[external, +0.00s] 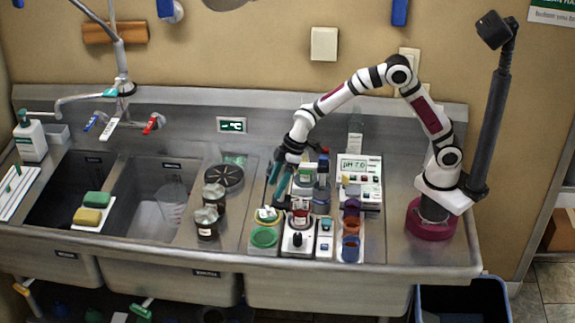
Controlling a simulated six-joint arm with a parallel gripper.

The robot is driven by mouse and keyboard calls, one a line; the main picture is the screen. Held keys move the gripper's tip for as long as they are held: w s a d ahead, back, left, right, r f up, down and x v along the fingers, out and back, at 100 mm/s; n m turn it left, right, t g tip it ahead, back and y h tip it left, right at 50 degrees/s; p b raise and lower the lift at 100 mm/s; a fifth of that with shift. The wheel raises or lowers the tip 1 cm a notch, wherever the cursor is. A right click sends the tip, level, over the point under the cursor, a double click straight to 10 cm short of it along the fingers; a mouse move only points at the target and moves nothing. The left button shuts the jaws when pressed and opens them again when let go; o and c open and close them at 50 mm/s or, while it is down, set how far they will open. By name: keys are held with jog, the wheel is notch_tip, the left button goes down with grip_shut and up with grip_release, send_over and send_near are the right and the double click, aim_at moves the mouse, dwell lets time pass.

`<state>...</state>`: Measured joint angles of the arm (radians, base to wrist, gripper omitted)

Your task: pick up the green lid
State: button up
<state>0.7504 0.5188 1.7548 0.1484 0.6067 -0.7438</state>
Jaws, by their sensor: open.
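A round green lid (264,237) lies flat at the front of the steel counter, right of the sinks. A smaller round piece with yellow and green on it (267,214) sits just behind it. My gripper (279,180) is open and points down, with teal fingers, behind and above these pieces. It is apart from the green lid, and I see nothing held between its fingers. What lies directly beneath the fingertips is partly hidden.
Two dark jars with covered tops (207,224) stand to the left. A pH meter (359,180), small bottles (322,195), a small white device (298,237) and coloured cups (351,248) crowd the right. Two sink basins (150,225) open at left. Bare counter lies at far right.

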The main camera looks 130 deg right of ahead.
aim_at(268, 208)
jog(key=x, duration=0.7)
jog(key=shift+w+a+f, duration=0.1)
jog(key=shift+a+f, duration=0.2)
jog(key=shift+a, duration=0.05)
jog(key=shift+r, duration=0.1)
grip_shut()
